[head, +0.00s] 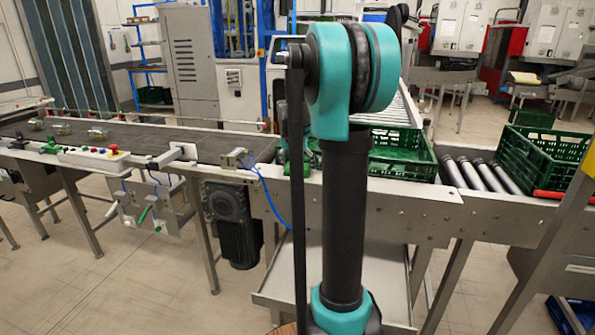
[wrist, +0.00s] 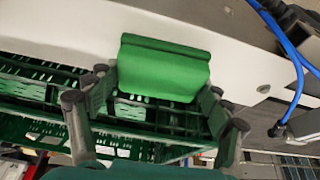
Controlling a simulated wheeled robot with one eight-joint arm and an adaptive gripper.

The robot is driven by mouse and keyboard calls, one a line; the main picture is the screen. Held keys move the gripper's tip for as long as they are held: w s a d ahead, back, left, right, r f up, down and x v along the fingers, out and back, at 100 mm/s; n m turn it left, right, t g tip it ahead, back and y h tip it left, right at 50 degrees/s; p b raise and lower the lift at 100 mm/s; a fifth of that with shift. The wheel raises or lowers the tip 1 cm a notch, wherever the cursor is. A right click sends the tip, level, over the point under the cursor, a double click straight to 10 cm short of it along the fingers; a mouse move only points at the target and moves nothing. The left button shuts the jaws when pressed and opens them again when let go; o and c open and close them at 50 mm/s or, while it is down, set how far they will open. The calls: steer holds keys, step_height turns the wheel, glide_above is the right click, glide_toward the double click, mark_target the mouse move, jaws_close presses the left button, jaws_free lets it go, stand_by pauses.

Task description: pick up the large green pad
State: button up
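The large green pad (wrist: 163,72) shows in the wrist view as a bright green block with a darker ridge along its upper edge. It lies by the pale metal conveyor edge, beside the green crate. My gripper (wrist: 158,88) is open, with one dark finger to the left of the pad and one to the right. The fingertips are near the pad's lower sides, and I cannot tell whether they touch it.
A green crate (head: 404,167) sits on the conveyor right of my arm; its slatted wall fills the wrist view's left (wrist: 28,88). Another green crate (head: 541,160) stands farther right beside bare rollers (head: 484,175). A blue cable (wrist: 290,60) loops at right. The dark belt (head: 200,143) is mostly clear.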

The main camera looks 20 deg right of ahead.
mark_target(298, 165)
stand_by(0.4)
step_height(298, 165, up, 20)
steer(key=shift+r, duration=0.1)
stand_by(0.4)
